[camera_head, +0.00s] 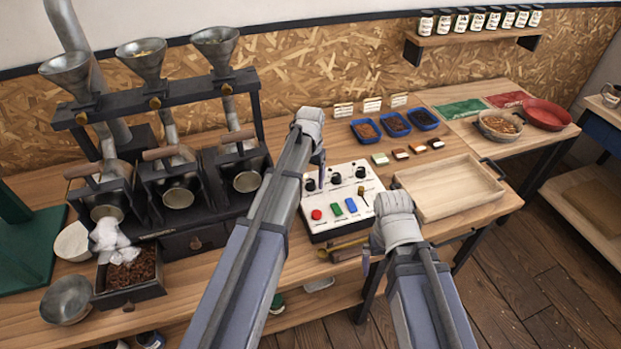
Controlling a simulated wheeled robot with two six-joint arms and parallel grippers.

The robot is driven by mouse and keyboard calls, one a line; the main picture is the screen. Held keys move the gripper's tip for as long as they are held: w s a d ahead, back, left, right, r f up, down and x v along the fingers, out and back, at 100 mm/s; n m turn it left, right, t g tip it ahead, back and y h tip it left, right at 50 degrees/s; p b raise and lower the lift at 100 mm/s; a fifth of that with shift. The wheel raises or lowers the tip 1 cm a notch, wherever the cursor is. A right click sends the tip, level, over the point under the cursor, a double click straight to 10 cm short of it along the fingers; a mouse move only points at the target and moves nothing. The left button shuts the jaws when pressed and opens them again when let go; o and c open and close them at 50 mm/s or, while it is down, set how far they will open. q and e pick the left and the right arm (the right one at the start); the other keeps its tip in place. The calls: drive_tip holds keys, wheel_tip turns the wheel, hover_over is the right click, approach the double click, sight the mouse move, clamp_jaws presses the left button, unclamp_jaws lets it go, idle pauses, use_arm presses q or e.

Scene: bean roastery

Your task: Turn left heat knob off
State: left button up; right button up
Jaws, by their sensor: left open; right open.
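The white control panel (345,212) lies on the wooden workbench, right of the roasters. Along its back edge is a row of dark knobs; the left heat knob (310,185) is the leftmost, beside the middle knob (336,178) and the right knob (361,172). In front are red, green and blue buttons and a small lever.
Roasters with funnels (140,58) stand at left. A wooden tray (450,190) sits right of the panel, with blue bowls (395,122) behind. A wooden-handled tool (345,250) lies at the bench's front edge, near my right gripper.

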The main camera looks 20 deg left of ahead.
sight(311, 181)
use_arm(q)
wheel_tip(311, 181, up, 8)
drive_tip(key=p, duration=0.7)
drive_tip(key=shift+f, duration=0.15)
drive_tip(key=shift+f, duration=0.2)
wheel_tip(311, 181, down, 8)
drive_tip(key=b, duration=0.7)
drive_tip(key=shift+r+b, duration=0.2)
drive_tip(key=shift+b, duration=0.15)
drive_tip(key=shift+r, duration=0.1)
